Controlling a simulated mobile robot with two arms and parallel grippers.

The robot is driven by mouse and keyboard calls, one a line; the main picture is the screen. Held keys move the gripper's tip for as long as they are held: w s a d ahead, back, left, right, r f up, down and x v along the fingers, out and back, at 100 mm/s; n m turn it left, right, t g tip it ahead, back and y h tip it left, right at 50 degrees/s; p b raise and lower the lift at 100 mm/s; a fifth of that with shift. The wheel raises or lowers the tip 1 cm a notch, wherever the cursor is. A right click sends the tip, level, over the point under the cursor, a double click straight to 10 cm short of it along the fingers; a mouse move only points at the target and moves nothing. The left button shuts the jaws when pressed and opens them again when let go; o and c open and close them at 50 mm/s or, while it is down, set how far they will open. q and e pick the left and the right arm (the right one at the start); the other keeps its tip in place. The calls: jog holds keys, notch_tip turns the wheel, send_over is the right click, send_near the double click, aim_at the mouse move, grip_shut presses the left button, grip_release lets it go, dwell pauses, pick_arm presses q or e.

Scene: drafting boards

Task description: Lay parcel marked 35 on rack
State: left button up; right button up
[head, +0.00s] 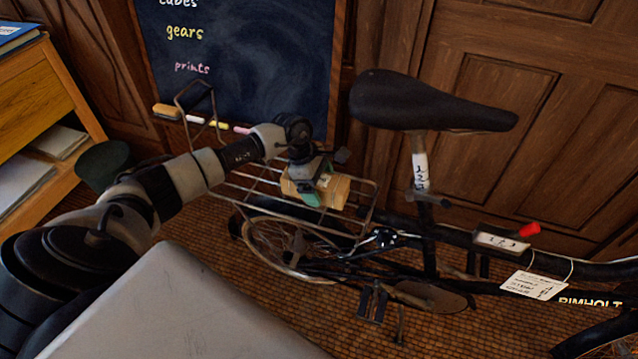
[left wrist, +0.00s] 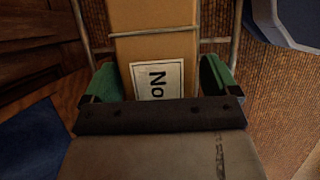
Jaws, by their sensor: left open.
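The parcel (head: 338,192), a small tan box, lies on the wire rack (head: 362,182) over the bicycle's rear wheel. In the left wrist view the parcel (left wrist: 155,48) has a white label reading "No"; its number is hidden behind my gripper's body. My left gripper (head: 313,192) is at the parcel from above, with green finger pads. In the left wrist view the open fingers (left wrist: 160,80) stand on either side of the parcel, with small gaps showing. A wire bar of the rack (left wrist: 217,40) crosses by the parcel. My right gripper is not in view.
The black bicycle's saddle (head: 430,101) rises right of the rack. A paper tag (head: 533,285) hangs from its frame. A chalkboard (head: 250,60) with a chalk ledge stands behind, a wooden shelf unit (head: 40,90) at left. A dark green rounded object (head: 103,163) is near the shelf.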

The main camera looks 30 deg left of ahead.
pick_arm(q)
jog(key=shift+r, duration=0.1)
jog(key=p+v, duration=0.1)
jog(key=v, duration=1.1)
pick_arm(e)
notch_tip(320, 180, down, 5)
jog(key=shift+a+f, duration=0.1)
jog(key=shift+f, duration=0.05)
